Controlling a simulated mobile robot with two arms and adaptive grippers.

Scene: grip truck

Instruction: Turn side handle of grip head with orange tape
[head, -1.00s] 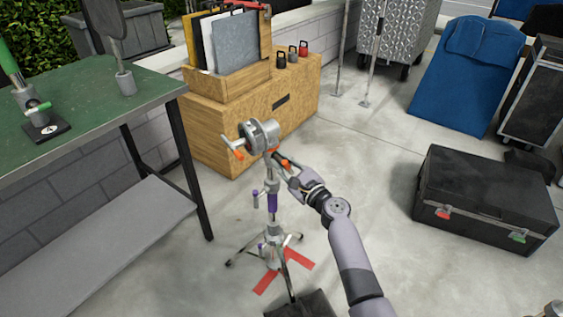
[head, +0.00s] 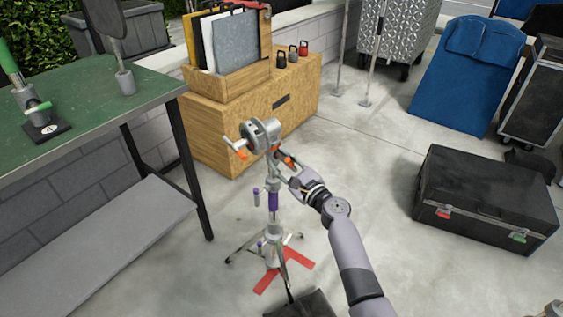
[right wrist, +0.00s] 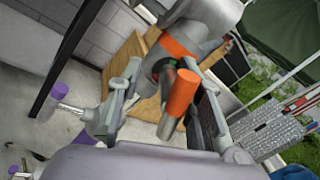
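A grey metal grip head (head: 262,135) sits on top of a light stand (head: 272,222) with purple-taped collars. An orange-taped side handle (head: 288,161) is on the head's right, and another orange-marked handle (head: 240,154) points left. My right gripper (head: 280,162) is at the head's right side. In the right wrist view, the orange-taped handle (right wrist: 178,98) stands between the spread fingers of the gripper (right wrist: 170,85), with gaps visible on both sides. An orange band (right wrist: 178,47) circles the head's neck behind it. My left gripper is not in view.
A green-topped table (head: 90,105) is at left. A wooden cabinet (head: 225,125) stands behind the stand. A black case (head: 485,195) lies at right. Red tape (head: 300,258) marks the floor under the stand. Open concrete lies between stand and case.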

